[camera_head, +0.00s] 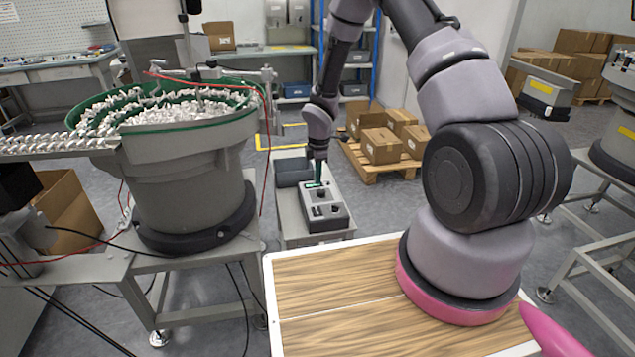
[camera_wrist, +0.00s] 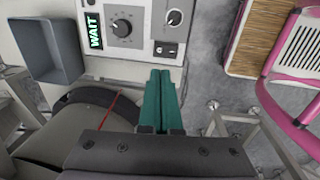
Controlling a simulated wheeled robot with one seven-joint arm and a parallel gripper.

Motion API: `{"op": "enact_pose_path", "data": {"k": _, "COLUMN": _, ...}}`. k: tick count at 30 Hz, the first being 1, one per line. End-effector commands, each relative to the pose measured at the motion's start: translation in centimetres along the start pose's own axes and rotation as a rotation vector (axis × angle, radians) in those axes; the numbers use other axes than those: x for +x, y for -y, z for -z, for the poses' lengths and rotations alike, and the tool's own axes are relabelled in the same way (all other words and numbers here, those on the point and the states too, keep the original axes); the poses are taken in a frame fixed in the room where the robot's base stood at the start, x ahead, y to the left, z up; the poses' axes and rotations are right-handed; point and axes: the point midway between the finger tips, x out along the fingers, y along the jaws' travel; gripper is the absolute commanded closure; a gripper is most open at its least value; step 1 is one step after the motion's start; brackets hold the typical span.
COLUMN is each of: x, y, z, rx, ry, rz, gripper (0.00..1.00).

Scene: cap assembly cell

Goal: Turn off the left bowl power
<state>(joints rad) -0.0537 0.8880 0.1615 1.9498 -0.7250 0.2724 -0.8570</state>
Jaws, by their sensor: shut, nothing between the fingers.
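The grey control box (camera_head: 341,221) stands on a narrow stand to the right of the left bowl feeder (camera_head: 180,185), whose green-rimmed bowl is full of white parts. In the wrist view the control box (camera_wrist: 140,50) shows a lit WAIT display (camera_wrist: 95,30), a large black knob (camera_wrist: 122,28), a smaller knob (camera_wrist: 174,17) and a black rocker switch (camera_wrist: 165,48). My gripper (camera_head: 319,182) is above the box, its green fingers together and empty. In the wrist view my gripper (camera_wrist: 160,72) has its tips just below the rocker switch; contact cannot be told.
A dark grey bin (camera_wrist: 50,48) sits beside the control box. A red cable (camera_head: 266,130) hangs between the bowl feeder and the stand. A wood-topped surface (camera_head: 330,310) lies in front. Cardboard boxes (camera_head: 380,145) on a pallet stand behind, to the right.

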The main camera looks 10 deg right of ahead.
Motion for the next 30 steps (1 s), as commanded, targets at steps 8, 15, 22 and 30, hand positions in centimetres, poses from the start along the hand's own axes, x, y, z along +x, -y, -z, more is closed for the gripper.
{"op": "enact_pose_path", "data": {"k": 8, "x": 6.2, "y": 0.2, "z": 0.0, "rx": 0.000, "ry": 0.001, "rz": 0.004, "gripper": 1.00}}
{"op": "enact_pose_path", "data": {"k": 15, "x": 10.2, "y": 0.1, "z": 0.0, "rx": 0.001, "ry": 0.001, "rz": 0.002, "gripper": 1.00}}
{"op": "enact_pose_path", "data": {"k": 22, "x": 11.6, "y": 0.1, "z": 0.0, "rx": 0.001, "ry": 0.000, "rz": 0.000, "gripper": 1.00}}
{"op": "enact_pose_path", "data": {"k": 30, "x": 11.6, "y": 0.1, "z": 0.0, "rx": 0.001, "ry": 0.000, "rz": 0.000, "gripper": 1.00}}
